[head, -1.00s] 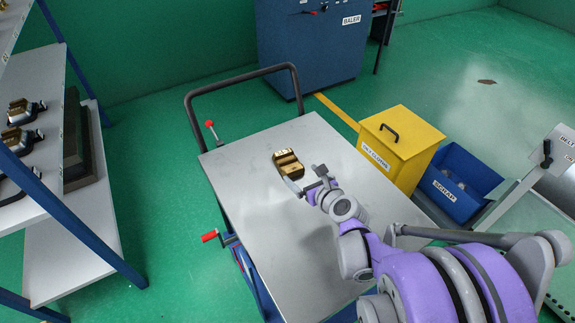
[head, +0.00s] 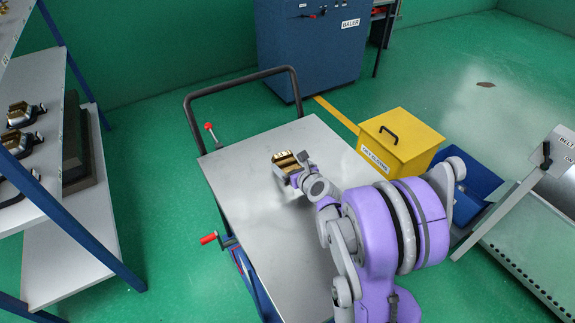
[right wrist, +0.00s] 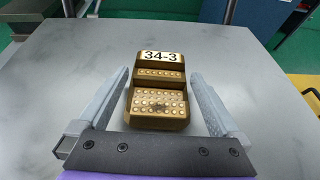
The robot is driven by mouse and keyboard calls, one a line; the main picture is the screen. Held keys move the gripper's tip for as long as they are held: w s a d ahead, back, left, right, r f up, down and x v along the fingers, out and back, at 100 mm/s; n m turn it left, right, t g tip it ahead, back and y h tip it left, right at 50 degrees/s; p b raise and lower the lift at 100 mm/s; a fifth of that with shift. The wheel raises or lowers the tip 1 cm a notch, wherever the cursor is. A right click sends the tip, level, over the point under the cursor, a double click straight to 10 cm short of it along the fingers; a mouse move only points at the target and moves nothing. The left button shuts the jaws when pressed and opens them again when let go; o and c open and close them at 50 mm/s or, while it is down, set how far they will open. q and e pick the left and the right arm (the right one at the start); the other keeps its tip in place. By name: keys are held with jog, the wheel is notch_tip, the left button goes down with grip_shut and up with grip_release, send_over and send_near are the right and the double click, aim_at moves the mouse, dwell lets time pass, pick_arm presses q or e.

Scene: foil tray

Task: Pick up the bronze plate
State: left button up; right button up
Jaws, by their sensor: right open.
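The bronze plate (head: 285,158) lies on the grey top of a cart (head: 240,190), towards its far side. In the right wrist view the plate (right wrist: 158,92) is a stepped bronze block with rows of studs and a label reading 34-3. My right gripper (head: 293,173) is at the plate in the head view and hides part of it. In the right wrist view my right gripper (right wrist: 160,100) is open, with one finger on each side of the plate and a gap on both sides. My left gripper is not in view.
A yellow bin (head: 400,142) and a blue scrap bin (head: 480,180) stand right of the cart. A rack (head: 50,190) with more bronze pieces stands at the left. The cart's dark handle (head: 240,77) rises at its far edge. The cart top is otherwise clear.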

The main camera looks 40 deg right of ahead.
jog(key=shift+s, duration=0.1)
jog(key=shift+c, duration=0.3)
grip_shut()
